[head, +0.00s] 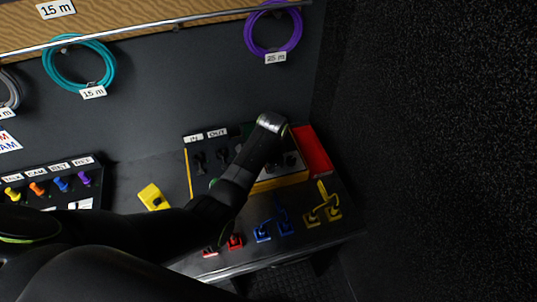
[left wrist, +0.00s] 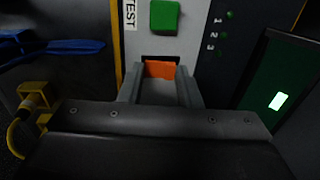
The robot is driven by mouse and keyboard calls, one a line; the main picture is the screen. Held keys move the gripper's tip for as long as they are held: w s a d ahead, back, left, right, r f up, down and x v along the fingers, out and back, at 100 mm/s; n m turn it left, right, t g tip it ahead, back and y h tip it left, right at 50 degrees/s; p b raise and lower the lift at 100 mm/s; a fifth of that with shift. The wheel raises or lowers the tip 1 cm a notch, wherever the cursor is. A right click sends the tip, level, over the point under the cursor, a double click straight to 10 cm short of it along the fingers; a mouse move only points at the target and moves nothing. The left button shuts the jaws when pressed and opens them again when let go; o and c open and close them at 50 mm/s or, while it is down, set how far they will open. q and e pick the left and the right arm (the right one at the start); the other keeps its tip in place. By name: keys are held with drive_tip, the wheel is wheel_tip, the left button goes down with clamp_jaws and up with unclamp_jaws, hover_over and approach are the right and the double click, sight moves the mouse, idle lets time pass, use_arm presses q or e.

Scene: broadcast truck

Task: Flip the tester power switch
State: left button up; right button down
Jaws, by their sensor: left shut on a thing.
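The tester (head: 280,183) is a dark box with a yellow edge on the bench in the head view, with IN and OUT labels at its back left. My left arm reaches over it and hides part of its top. In the left wrist view an orange switch (left wrist: 160,69) sits in a black slot of the pale panel, below a green button (left wrist: 164,16) beside the TEST label. My left gripper (left wrist: 160,75) has its fingers on either side of the orange switch and is shut on it. The head view does not show the fingertips clearly. My right gripper is not in view.
A red object (head: 314,150) stands against the tester's right side. Red, blue and yellow connectors (head: 285,227) lie along the front of the bench. A yellow item (head: 153,197) lies left of the tester. A dark wall closes the right side. Coiled cables (head: 272,32) hang behind.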

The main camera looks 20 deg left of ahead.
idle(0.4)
use_arm(q)
drive_tip(key=o, duration=1)
drive_tip(key=shift+d, duration=0.1)
drive_tip(key=shift+s+d+r+p, duration=0.25)
drive_tip(key=shift+s+r+p, duration=0.15)
drive_tip(key=shift+r, duration=2.45)
drive_tip(key=shift+s+d+r+p, duration=0.35)
drive_tip(key=shift+s+r, duration=0.1)
drive_tip(key=shift+r, duration=2.45)
drive_tip(key=shift+s+d+r+p, duration=0.2)
drive_tip(key=shift+s+r+p, duration=0.2)
drive_tip(key=shift+r, duration=2.45)
drive_tip(key=shift+f, duration=0.1)
